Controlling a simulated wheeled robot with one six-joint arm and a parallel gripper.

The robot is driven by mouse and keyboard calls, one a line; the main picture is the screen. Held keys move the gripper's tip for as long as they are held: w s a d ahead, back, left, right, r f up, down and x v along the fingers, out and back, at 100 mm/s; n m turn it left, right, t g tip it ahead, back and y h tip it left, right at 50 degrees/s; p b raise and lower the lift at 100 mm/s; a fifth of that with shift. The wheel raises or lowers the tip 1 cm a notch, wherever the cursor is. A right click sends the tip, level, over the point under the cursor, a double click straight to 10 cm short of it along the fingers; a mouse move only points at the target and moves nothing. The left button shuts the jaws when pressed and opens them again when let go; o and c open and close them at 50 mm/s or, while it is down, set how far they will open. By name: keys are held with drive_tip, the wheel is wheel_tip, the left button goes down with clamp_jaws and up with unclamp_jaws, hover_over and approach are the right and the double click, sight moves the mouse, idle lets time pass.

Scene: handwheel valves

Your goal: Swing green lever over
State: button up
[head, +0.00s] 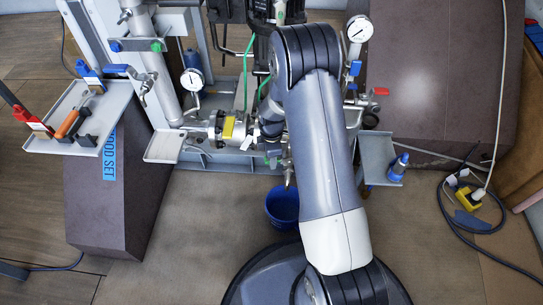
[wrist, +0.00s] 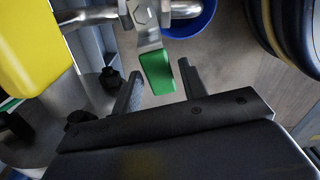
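The green lever (wrist: 157,72) is a green-sleeved handle on a metal arm, bolted by a nut to a valve on a silver pipe (wrist: 98,16) in the wrist view. My gripper (wrist: 160,70) is open, with one dark finger on each side of the green end. The green end is at the fingertips, with a visible gap to each finger; I see no clear contact. In the head view my arm hides most of the gripper and lever; a small green bit shows below the pipework (head: 267,160).
A yellow handle (wrist: 28,50) sits left of the lever; it also shows in the head view (head: 228,127). A blue bucket (head: 283,207) stands below the pipework. Gauges (head: 192,80), a tray of tools (head: 80,115) and a red-handled valve (head: 380,91) are around.

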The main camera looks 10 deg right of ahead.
drive_tip(key=shift+o, duration=0.6)
wheel_tip(320, 180, up, 6)
drive_tip(key=p, duration=0.4)
wheel_tip(320, 180, up, 11)
drive_tip(key=p, duration=0.3)
drive_tip(key=shift+p, duration=0.4)
drive_tip(key=shift+f, duration=0.1)
